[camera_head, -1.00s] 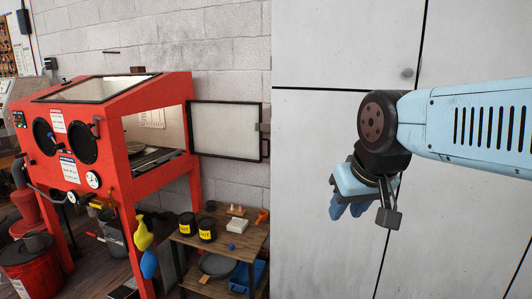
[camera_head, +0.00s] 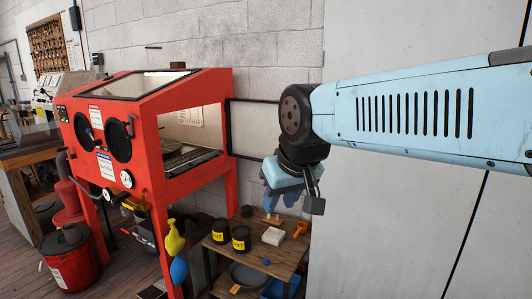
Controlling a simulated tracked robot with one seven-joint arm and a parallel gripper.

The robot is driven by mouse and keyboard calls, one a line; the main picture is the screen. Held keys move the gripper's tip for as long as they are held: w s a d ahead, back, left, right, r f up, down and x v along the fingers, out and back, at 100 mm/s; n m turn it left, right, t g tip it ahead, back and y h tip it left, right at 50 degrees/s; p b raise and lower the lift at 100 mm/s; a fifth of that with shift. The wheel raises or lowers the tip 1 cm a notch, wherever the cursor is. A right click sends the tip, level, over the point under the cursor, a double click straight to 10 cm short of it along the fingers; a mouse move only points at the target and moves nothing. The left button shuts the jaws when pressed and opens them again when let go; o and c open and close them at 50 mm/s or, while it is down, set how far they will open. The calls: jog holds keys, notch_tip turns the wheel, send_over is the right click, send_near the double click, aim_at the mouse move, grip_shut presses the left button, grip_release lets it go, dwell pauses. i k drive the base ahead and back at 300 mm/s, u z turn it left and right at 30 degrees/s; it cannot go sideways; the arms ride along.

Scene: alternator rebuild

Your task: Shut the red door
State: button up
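The red blasting cabinet (camera_head: 150,140) stands left of centre, its side opening (camera_head: 190,135) uncovered. Its side door (camera_head: 255,128), a pale panel in a dark frame, stands swung open to the right of the opening, against the grey block wall. My arm and gripper hide the door's right part. My gripper (camera_head: 288,200) hangs from my light blue arm, in front of the door's right side in the picture, pointing down. I cannot see contact with the door. Its blue fingers are seen at an angle, and their gap is unclear.
A wooden shelf table (camera_head: 262,258) below the door holds two black tins (camera_head: 241,238), a white block (camera_head: 274,236) and an orange tool (camera_head: 301,229). A yellow spray bottle (camera_head: 174,238) hangs by the cabinet. A red bin (camera_head: 72,262) stands at left. Large pale panels (camera_head: 400,220) fill the right.

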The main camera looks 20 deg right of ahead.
aim_at(254, 131)
jog(key=z, duration=0.05)
jog(key=i, duration=1.1)
jog(key=z, duration=0.6)
